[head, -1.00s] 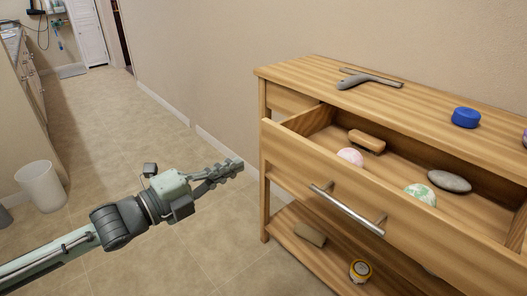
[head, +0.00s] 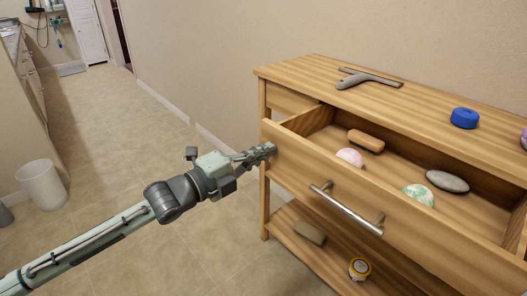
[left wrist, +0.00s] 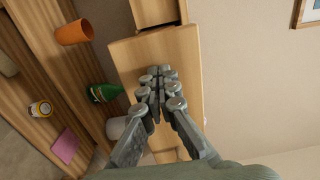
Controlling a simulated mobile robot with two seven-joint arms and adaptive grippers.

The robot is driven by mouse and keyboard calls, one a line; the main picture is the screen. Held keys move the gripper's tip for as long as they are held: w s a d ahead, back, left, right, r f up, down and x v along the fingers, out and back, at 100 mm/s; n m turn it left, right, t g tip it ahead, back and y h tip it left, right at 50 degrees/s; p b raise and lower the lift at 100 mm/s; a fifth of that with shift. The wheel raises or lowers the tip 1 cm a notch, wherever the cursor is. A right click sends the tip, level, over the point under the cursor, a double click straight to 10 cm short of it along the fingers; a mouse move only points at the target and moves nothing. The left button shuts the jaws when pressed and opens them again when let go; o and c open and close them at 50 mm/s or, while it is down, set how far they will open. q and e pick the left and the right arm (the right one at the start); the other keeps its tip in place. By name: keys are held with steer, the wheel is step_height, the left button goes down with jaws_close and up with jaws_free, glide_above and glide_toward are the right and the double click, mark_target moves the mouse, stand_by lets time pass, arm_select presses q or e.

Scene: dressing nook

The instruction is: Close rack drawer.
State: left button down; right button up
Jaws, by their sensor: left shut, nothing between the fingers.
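The rack drawer (head: 420,238) is pulled out of the wooden rack (head: 420,95). Its metal bar handle (head: 345,208) is on the front. Inside lie a brown block (head: 366,141), a pink ball (head: 350,157), a green-and-white ball (head: 418,196) and a grey stone (head: 447,182). My left gripper (head: 270,151) is shut and empty, at the left end of the drawer front, left of the handle. Whether it touches the wood I cannot tell. In the left wrist view its closed fingers (left wrist: 160,80) lie over a light wooden panel (left wrist: 187,70). My right gripper is out of view.
A grey squeegee-like tool (head: 367,78) and a blue puck (head: 464,118) are on the rack top. The lower shelf holds a tan block (head: 310,232) and a yellow-white roll (head: 359,268). A white bin (head: 41,185) stands far left. The floor between is clear.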

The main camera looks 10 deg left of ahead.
mark_target(315, 138)
arm_select(q)
steer(key=b+x, duration=0.1)
steer(key=x, duration=1.6)
steer(key=shift+w+d, duration=0.4)
steer(key=shift+w, duration=0.15)
steer(key=shift+r, duration=0.1)
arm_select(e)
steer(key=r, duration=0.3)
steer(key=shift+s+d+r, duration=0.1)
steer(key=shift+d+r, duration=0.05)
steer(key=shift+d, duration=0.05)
arm_select(q)
steer(key=shift+a, duration=0.1)
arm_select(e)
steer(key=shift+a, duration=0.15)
